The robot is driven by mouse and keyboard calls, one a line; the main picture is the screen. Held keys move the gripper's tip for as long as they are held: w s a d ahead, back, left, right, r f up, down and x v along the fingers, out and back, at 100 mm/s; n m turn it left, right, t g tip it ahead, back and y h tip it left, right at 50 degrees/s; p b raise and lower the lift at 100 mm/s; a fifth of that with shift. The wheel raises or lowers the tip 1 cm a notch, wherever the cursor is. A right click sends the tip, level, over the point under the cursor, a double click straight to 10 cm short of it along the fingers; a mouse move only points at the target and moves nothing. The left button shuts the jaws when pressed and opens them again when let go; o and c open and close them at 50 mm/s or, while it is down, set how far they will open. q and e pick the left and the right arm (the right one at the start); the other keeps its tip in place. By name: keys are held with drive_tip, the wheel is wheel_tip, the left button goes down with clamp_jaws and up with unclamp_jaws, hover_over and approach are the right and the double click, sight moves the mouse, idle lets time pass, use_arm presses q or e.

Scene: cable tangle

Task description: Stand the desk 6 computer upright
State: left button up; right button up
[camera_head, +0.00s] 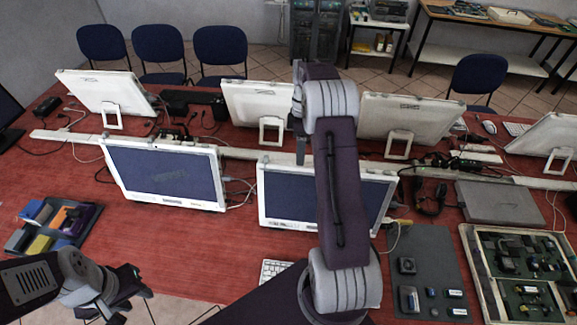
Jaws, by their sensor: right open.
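Several white computers stand on the red table, and no desk numbers are readable. Two face me in the front row, one at left (163,176) and one in the middle (285,196), partly hidden by my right arm. Behind them, others show their backs on stands, at left (100,91), middle (258,103) and right (410,116). One at the far right (543,138) leans. A closed grey slab-like computer (500,204) lies flat at right. My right gripper (301,155) hangs open above the middle computers, mostly seen edge-on. My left gripper (124,297) is low at the table's front edge, apart from any computer.
An organizer tray (62,215) sits at left. A dark mat (425,255) with small parts and a framed circuit tray (480,300) lie at right. Cables run along the white centre strip (75,137).

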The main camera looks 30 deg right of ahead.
sight(306, 172)
drive_tip(key=s+d, duration=0.2)
drive_tip(key=shift+s+d, duration=0.25)
drive_tip(key=shift+d, duration=0.15)
drive_tip(key=a+f, duration=0.1)
drive_tip(key=f, duration=0.1)
drive_tip(key=f+p, duration=0.1)
drive_tip(key=a+f, duration=0.1)
drive_tip(key=f, duration=0.1)
drive_tip(key=shift+w+a+f+p, duration=0.2)
drive_tip(key=shift+a+f+p, duration=0.1)
drive_tip(key=shift+a, duration=0.05)
drive_tip(key=shift+s+d+f+p, duration=0.1)
drive_tip(key=shift+s+f+p, duration=0.1)
drive_tip(key=shift+f, duration=0.4)
drive_tip(key=shift+s+d+f+p, duration=0.1)
drive_tip(key=shift+s+f, duration=0.05)
drive_tip(key=shift+f, duration=0.4)
drive_tip(key=shift+s+d+f, duration=0.2)
drive_tip(key=shift+s+f, duration=0.1)
drive_tip(key=shift+f, duration=0.1)
drive_tip(key=shift+w+a, duration=0.2)
drive_tip(key=shift+a, duration=0.05)
drive_tip(key=shift+c, duration=0.4)
drive_tip(key=shift+a, duration=0.1)
drive_tip(key=c, duration=0.5)
clamp_jaws()
use_arm(q)
drive_tip(key=r, duration=0.2)
drive_tip(key=s+d+r, duration=0.1)
